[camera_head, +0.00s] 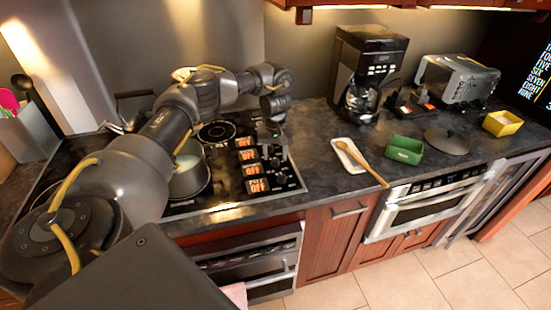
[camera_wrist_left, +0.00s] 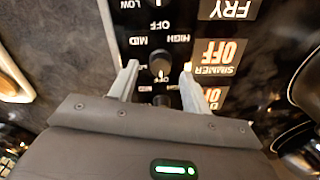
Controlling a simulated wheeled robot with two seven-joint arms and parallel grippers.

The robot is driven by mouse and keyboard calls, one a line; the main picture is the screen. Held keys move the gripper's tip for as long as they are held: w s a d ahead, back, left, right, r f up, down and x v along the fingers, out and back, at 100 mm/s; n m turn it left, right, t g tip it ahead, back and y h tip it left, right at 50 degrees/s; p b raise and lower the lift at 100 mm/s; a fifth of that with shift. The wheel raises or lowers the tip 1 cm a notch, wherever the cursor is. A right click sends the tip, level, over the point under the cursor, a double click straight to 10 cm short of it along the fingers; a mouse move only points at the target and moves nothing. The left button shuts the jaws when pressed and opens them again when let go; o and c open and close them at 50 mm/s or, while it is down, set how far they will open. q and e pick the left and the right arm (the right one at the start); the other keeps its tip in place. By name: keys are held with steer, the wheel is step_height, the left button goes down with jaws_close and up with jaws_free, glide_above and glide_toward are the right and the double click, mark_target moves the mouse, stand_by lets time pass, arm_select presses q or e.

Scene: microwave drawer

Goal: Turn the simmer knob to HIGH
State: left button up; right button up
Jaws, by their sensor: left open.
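The simmer knob (camera_wrist_left: 160,65) is a small dark dial with a light top, on the black control panel. It stands between the two fingers of my left gripper (camera_wrist_left: 159,74), which is open; I cannot tell whether they touch it. The SIMMER display (camera_wrist_left: 215,56) beside it reads OFF, upside down. HIGH, MID and OFF labels surround the knob. In the head view my left gripper (camera_head: 273,146) points down over the knob column, hiding part of it. My right gripper is not in view.
Another knob (camera_wrist_left: 164,101) sits just below, partly hidden by the gripper. A FRY display (camera_wrist_left: 230,9) is above. A pot (camera_head: 188,176) stands on the cooktop left of the displays.

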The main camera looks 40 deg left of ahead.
arm_select(q)
steer(key=shift+s+f, duration=0.15)
steer(key=shift+f, duration=0.75)
steer(key=c, duration=1)
